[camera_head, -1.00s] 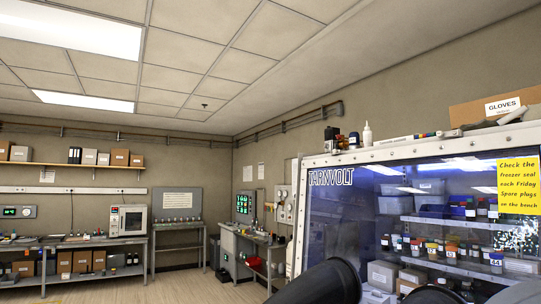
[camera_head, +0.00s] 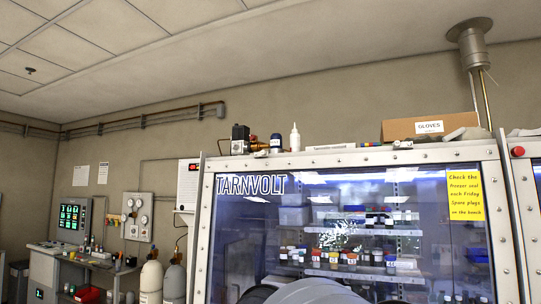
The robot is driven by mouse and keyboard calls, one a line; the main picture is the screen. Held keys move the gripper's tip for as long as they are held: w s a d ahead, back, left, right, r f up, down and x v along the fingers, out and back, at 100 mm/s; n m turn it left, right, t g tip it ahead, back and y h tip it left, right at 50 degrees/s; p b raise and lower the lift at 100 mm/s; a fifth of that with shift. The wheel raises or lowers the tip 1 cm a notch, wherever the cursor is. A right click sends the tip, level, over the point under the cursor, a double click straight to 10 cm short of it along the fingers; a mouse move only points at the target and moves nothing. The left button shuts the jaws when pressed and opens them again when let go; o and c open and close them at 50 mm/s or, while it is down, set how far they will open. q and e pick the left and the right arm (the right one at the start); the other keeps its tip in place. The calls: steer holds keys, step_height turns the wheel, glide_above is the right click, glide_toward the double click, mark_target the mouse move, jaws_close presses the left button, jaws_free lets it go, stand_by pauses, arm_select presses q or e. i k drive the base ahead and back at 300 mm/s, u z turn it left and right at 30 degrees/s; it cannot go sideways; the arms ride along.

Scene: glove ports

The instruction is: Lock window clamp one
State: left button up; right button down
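The glove box window (camera_head: 345,215) fills the lower right of the head view, in a pale metal frame (camera_head: 360,158) with bolts along it and TARNVOLT lettered at its upper left. Shelves with small bottles and boxes show through the glass. No window clamp can be made out clearly. A grey rounded shape and a dark one stand at the bottom in front of the window; I cannot tell whether they are glove ports or part of my arm. Neither gripper is in view.
A GLOVES box (camera_head: 429,126), a white bottle (camera_head: 295,138) and small fittings lie on top of the frame. Gas cylinders (camera_head: 151,281) stand left of it. A bench with a green-lit panel (camera_head: 73,218) is at the far left. A pipe rises at right.

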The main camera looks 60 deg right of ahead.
mark_target(263, 153)
steer(key=z, duration=0.65)
steer(key=i, duration=1.15)
steer(key=z, duration=0.6)
